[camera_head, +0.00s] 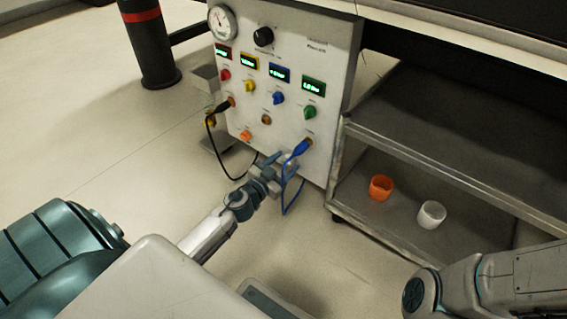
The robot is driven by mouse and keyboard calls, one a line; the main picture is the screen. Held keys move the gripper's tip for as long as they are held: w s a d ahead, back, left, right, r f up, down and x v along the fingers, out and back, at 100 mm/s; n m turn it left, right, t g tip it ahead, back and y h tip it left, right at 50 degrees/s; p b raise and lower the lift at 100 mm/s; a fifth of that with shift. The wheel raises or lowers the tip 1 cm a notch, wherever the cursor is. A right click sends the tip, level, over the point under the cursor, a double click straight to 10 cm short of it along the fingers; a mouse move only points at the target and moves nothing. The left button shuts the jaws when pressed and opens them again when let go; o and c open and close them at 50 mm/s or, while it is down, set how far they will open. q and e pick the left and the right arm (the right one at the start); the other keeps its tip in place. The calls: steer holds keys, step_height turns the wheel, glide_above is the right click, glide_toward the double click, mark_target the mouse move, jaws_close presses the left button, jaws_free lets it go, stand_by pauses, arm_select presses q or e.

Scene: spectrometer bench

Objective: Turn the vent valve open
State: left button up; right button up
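A white instrument panel (329,62) carries a round gauge (222,23), a black knob (263,37) and a row of lit displays. Red (225,75), yellow (249,86), blue (278,98) and green (309,112) knobs sit below the displays. An orange knob (246,135) is lower left. No readable label shows which one is the vent valve. My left gripper (276,160) is low in front of the panel, beside a blue plug (300,149). Its finger gap is too small to judge. My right gripper is outside the picture; only its arm shows.
A black cable (211,133) and a blue cable (286,200) hang from the panel. A metal cart (400,150) stands on the right, with an orange cup (381,187) and a white cup (431,214) on its lower shelf. Floor at left is clear beyond a black post (150,50).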

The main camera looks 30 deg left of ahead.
arm_select(q)
steer(key=c, duration=1)
steer(key=shift+m, duration=0.3)
steer(key=m, duration=0.3)
steer(key=shift+s+m, duration=0.1)
steer(key=shift+m, duration=6.8)
